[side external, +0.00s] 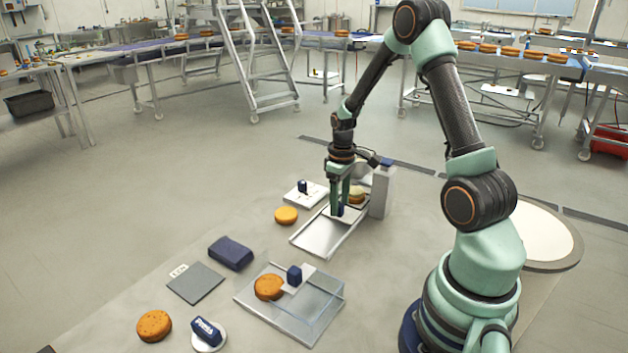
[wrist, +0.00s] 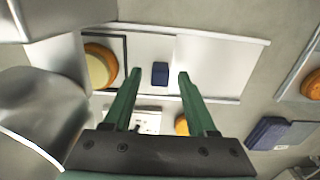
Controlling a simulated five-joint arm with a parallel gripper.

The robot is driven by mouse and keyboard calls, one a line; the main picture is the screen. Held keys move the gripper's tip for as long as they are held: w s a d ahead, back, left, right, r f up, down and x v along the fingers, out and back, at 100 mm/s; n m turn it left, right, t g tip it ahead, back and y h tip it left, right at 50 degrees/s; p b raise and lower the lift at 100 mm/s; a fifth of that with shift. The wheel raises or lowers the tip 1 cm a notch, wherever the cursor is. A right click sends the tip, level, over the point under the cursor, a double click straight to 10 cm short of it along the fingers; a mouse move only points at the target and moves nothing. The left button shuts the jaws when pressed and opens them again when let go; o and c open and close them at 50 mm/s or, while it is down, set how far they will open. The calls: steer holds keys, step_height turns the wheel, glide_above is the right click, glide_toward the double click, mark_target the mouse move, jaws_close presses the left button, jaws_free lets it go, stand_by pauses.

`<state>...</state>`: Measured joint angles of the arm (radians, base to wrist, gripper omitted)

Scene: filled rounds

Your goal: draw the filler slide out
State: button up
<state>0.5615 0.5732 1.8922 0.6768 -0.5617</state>
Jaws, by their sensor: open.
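The filler slide (wrist: 145,50) is a pale flat plate lying in a metal track (side external: 322,238) with raised rails. Its small dark blue knob (wrist: 160,74) stands up from the plate. The knob also shows between my fingers in the side view (side external: 340,210). My gripper (wrist: 159,75) is open, pointing down, with one green finger on each side of the knob and a gap to each in the wrist view. A round with a pale top (wrist: 100,68) sits in a dark-edged part at the slide's left end. It also shows beside the grey filler housing (side external: 382,190).
A small white plate with a blue knob (side external: 314,197) and a loose round (side external: 286,215) lie left of the track. Nearer are a dark blue block (side external: 231,252), a grey pad (side external: 195,284), a clear tray (side external: 318,318), another round (side external: 154,325) and a blue press (side external: 207,330).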

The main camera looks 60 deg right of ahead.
steer(key=shift+f, duration=0.7)
jaws_close()
stand_by(1.0)
